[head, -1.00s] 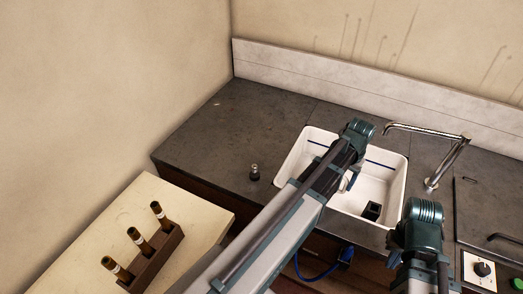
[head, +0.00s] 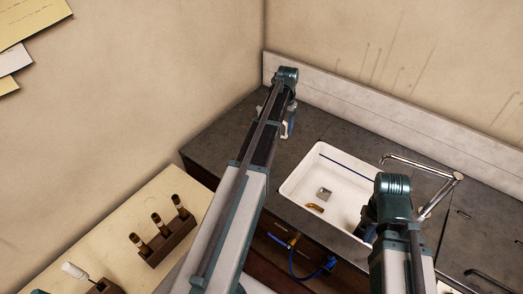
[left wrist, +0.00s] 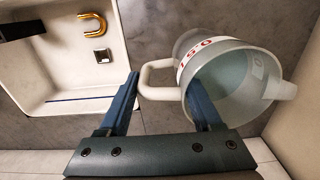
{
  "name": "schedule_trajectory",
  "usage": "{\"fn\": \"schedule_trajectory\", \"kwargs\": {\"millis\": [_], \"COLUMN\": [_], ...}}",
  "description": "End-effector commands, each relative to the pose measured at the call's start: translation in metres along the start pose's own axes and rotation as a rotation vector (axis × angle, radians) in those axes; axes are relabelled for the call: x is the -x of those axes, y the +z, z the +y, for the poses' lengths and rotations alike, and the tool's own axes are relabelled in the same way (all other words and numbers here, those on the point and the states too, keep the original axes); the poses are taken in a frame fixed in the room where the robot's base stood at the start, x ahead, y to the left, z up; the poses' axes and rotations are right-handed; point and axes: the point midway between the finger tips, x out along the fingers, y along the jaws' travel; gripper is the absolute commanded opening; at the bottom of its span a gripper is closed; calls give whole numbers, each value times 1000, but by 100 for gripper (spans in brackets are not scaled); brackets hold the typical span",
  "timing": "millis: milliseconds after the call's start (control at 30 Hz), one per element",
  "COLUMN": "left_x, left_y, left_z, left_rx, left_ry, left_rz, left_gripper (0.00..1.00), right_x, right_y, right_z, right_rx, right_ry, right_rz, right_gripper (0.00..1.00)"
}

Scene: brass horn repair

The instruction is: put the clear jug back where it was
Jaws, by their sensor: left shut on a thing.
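The clear jug (left wrist: 235,82) is a frosted measuring jug with red markings. In the left wrist view its pale handle (left wrist: 152,78) lies between the two fingers of my left gripper (left wrist: 163,100), which is shut on it. In the head view my left gripper (head: 289,120) is over the back left of the counter, left of the sink; only a pale bit of the jug shows there, the rest hidden by my arm. I cannot tell whether the jug touches the counter. My right gripper (head: 369,232) is at the sink's right side, its fingers mostly hidden.
The white sink (head: 300,188) holds a brass U-shaped piece (head: 314,208) and a square drain (head: 324,193). A tap (head: 440,190) stands right of it. A wooden rack (head: 168,242) with several corked items is on the pale table (head: 125,215). The grey counter (head: 318,128) is bare behind the sink.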

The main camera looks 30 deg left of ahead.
Motion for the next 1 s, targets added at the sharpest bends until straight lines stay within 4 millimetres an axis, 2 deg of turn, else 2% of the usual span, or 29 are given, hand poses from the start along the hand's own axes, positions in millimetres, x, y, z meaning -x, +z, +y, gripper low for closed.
{"fn": "schedule_trajectory", "kwargs": {"millis": [267, 600, 700, 1000], "left_x": [-7, -55, -63, -68], "left_y": [0, 0, 0, 0], "left_z": [-1, 0, 0, 0], "left_rx": [-1, -1, -1, -1], "left_ry": [-1, -1, -1, -1], "left_rz": [0, 0, 0, 0], "left_gripper": [0, 0, 0, 0], "right_x": [-7, -55, -63, -68], "right_y": [0, -3, -4, -4], "right_z": [-1, -5, -6, -6], "right_rx": [1, 10, 12, 13], "right_ry": [0, 2, 2, 3], "right_rz": [0, 0, 0, 0], "right_gripper": [0, 0, 0, 0]}}
